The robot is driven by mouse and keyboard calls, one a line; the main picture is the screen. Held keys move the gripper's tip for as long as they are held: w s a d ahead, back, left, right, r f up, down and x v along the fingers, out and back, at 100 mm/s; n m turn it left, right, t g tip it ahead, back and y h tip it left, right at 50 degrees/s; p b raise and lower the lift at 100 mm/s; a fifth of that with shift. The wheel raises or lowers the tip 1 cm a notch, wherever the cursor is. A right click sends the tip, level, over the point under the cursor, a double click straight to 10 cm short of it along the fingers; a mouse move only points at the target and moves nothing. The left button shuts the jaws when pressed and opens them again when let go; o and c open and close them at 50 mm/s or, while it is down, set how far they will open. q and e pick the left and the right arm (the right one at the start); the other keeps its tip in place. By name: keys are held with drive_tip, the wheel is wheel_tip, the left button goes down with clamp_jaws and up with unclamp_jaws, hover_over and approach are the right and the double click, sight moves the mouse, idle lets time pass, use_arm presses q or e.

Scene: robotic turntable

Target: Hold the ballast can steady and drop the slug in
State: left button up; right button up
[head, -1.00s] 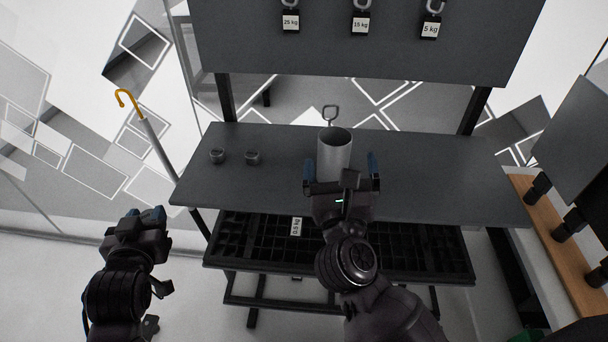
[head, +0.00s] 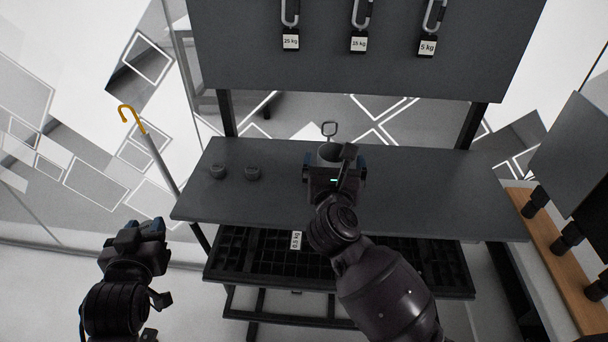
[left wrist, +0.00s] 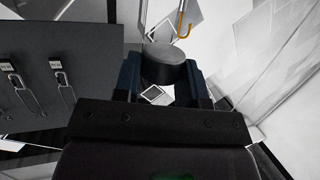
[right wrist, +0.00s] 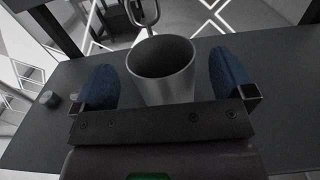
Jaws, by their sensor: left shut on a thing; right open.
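The ballast can (head: 331,155) is a grey open-topped cylinder standing upright on the dark table, mostly hidden behind my right gripper in the head view. In the right wrist view the can (right wrist: 163,72) stands between the blue fingers of my right gripper (right wrist: 166,82), with a gap on each side; the gripper is open around it. My left gripper (head: 140,226) is off the table at the lower left. In the left wrist view it is shut on a dark round slug (left wrist: 163,66). The can's inside looks dark and empty.
Two small dark slugs, one at left (head: 217,171) and one beside it (head: 252,173), sit on the table (head: 430,195). A yellow-handled cane (head: 150,140) leans at the table's left end. Labelled weights (head: 358,41) hang above.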

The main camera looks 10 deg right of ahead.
sight(334, 145)
use_arm(q)
drive_tip(key=shift+r, duration=0.2)
use_arm(e)
drive_tip(key=shift+x, duration=1.75)
drive_tip(key=c, duration=1)
drive_tip(key=shift+o, duration=0.2)
use_arm(q)
drive_tip(key=w+d+r+m+h, duration=0.25)
drive_tip(key=w+d+r, duration=0.25)
drive_tip(key=d+r, duration=0.4)
drive_tip(key=w+d+r+m+h, duration=0.25)
drive_tip(key=w+d+r, duration=0.25)
drive_tip(key=d+r, duration=0.35)
drive_tip(key=d+r+m+g+h, duration=0.25)
drive_tip(key=d+r+h, duration=0.2)
drive_tip(key=d, duration=0.65)
drive_tip(key=d+f+m+g+h, duration=0.1)
drive_tip(key=d+f+g, duration=0.1)
drive_tip(key=d+f, duration=0.5)
drive_tip(key=shift+f, duration=2.2)
